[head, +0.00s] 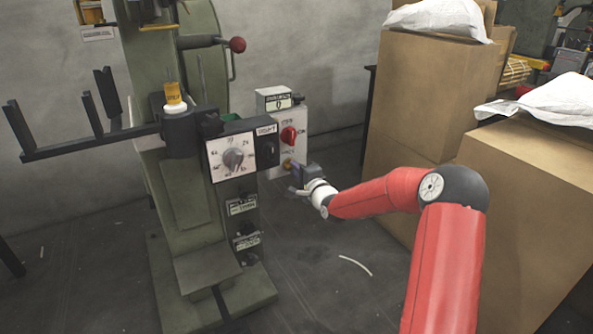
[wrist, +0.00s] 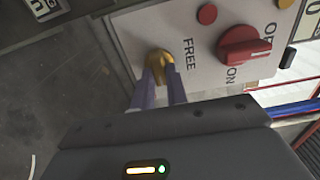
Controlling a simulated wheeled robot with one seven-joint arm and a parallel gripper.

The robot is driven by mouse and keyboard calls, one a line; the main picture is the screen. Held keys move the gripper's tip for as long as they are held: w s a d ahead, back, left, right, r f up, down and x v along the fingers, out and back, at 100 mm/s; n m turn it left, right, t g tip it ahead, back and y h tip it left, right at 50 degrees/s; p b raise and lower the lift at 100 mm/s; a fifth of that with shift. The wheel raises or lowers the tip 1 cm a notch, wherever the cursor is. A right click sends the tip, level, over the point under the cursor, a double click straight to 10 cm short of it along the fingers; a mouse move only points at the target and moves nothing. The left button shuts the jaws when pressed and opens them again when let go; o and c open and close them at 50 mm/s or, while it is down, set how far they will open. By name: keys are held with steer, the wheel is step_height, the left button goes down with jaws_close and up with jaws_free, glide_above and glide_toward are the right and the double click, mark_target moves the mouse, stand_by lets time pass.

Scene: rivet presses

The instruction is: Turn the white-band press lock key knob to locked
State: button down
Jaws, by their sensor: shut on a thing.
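The press (head: 185,190) is a green machine on the left in the head view, with a white ring below a yellow piece (head: 174,97) at its front. A pale control panel (head: 276,169) is at its right side. A small brass-yellow lock key knob (head: 287,164) is low on this panel. In the wrist view the knob (wrist: 160,58) is beside the word FREE. My gripper (wrist: 165,80) is shut on the knob, its two fingers on either side of it. The fingers hide part of the knob, and I cannot tell its exact angle.
A red rotary switch (head: 289,136) is just above the knob; it also shows in the wrist view (wrist: 244,46). A dial plate (head: 231,157) is left of the panel. Large cardboard boxes (head: 425,90) stand on the right, near my arm.

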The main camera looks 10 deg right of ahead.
steer(key=c, duration=1.4)
jaws_free()
steer(key=v, duration=0.8)
steer(key=shift+w, duration=0.1)
steer(key=shift+a, duration=0.1)
